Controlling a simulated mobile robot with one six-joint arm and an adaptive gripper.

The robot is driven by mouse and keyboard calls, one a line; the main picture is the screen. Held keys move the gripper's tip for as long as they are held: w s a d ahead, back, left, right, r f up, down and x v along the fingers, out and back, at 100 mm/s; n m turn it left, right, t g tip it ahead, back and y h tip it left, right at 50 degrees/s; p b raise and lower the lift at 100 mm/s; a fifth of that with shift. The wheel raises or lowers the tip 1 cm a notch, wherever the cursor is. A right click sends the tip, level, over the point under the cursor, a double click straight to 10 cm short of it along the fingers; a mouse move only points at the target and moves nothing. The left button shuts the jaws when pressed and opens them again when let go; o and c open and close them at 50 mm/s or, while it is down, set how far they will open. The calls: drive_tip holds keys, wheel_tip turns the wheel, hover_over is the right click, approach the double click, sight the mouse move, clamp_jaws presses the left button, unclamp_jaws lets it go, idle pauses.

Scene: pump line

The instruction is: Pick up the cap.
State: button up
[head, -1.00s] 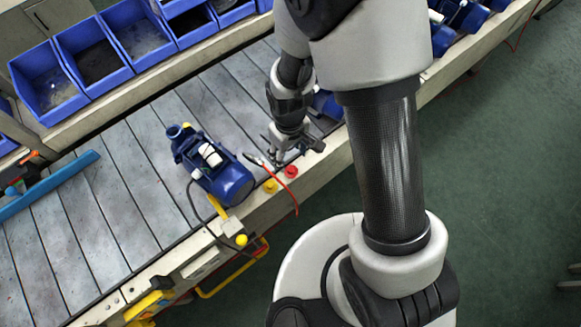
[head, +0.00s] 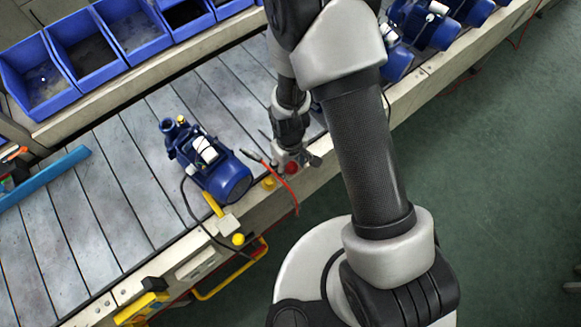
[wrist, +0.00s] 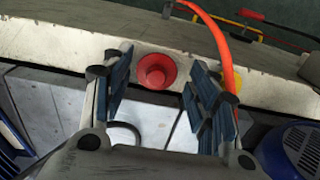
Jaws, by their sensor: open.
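A round red cap (head: 291,168), cup-like from above, sits on the pale front rail of the line. In the wrist view the red cap (wrist: 156,71) lies between the fingers of my gripper (wrist: 160,66), near the tips. My gripper (head: 302,160) is open, with one finger on each side of the cap and a gap to both. In the head view my gripper partly covers the cap. I cannot tell how high the fingertips are above the rail.
A yellow round piece (wrist: 233,80) sits right of the cap, beyond the right finger. An orange-red cable (wrist: 218,40) runs close by that finger. A blue pump (head: 205,160) stands on the slatted line to the left. Blue bins (head: 85,50) line the back.

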drive_tip(key=shift+r, duration=0.1)
drive_tip(key=shift+c, duration=0.6)
drive_tip(key=c, duration=0.6)
drive_tip(key=shift+o, duration=0.2)
drive_tip(key=shift+r, duration=0.1)
